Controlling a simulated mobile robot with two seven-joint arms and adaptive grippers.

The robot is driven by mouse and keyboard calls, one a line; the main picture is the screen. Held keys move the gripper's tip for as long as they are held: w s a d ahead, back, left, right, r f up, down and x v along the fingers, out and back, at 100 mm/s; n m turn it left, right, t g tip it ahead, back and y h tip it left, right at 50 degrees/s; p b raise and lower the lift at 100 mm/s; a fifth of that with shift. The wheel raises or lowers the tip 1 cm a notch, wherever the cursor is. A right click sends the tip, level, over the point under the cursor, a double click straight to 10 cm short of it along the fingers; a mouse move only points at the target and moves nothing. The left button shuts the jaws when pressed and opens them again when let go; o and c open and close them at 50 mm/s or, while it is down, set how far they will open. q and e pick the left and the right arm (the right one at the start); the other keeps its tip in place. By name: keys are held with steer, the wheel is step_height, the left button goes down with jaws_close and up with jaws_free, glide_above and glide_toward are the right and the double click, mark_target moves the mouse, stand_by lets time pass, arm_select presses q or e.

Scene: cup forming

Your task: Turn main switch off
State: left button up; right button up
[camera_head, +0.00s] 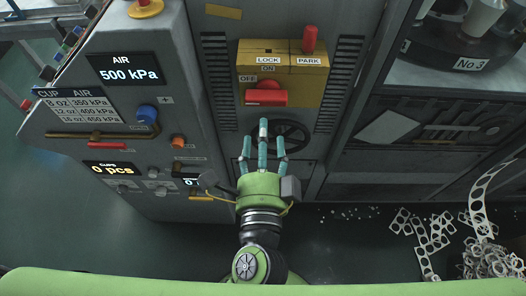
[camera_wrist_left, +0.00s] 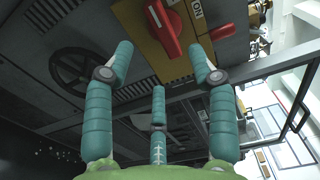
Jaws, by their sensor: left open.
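The main switch, a red rotary handle (camera_head: 266,97), sits on a yellow panel (camera_head: 310,92) on the machine's front. ON is marked above it and OFF at its upper left; I cannot tell for sure which mark it points to. In the left wrist view the red handle (camera_wrist_left: 164,30) shows at the top, beyond the fingers, next to an ON label. My left gripper (camera_head: 263,143) has three teal fingers spread open and empty, just below the switch in the head view and apart from it. It also shows in the left wrist view (camera_wrist_left: 160,75). My right gripper is not in view.
A dark handwheel (camera_head: 292,134) is behind the fingers, below the yellow panel. A red LOCK/PARK knob (camera_head: 310,40) stands up at the panel's upper right. A control panel with AIR display (camera_head: 128,72) is on the left. Scrap strips (camera_head: 430,235) lie at the right.

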arm_select(q)
steer(key=shift+s, duration=1.65)
step_height(320, 180, down, 20)
steer(key=d+g+h, duration=0.2)
steer(key=d+g, duration=0.1)
steer(key=g, duration=0.2)
steer(key=s+a+f+n+g, duration=0.1)
steer(key=s+a+f+g, duration=0.15)
steer(key=f, duration=0.65)
steer(key=s+a+f+n+g, duration=0.1)
steer(key=a+f+g, duration=0.15)
steer(key=f, duration=0.65)
steer(key=s+a+f+n+g+y, duration=0.2)
steer(key=s+a+f+n+g, duration=0.5)
steer(key=s+a+f+n, duration=0.6)
steer(key=s+a+f, duration=0.6)
steer(key=s+f, duration=0.1)
steer(key=s, duration=0.2)
steer(key=shift+a, duration=0.35)
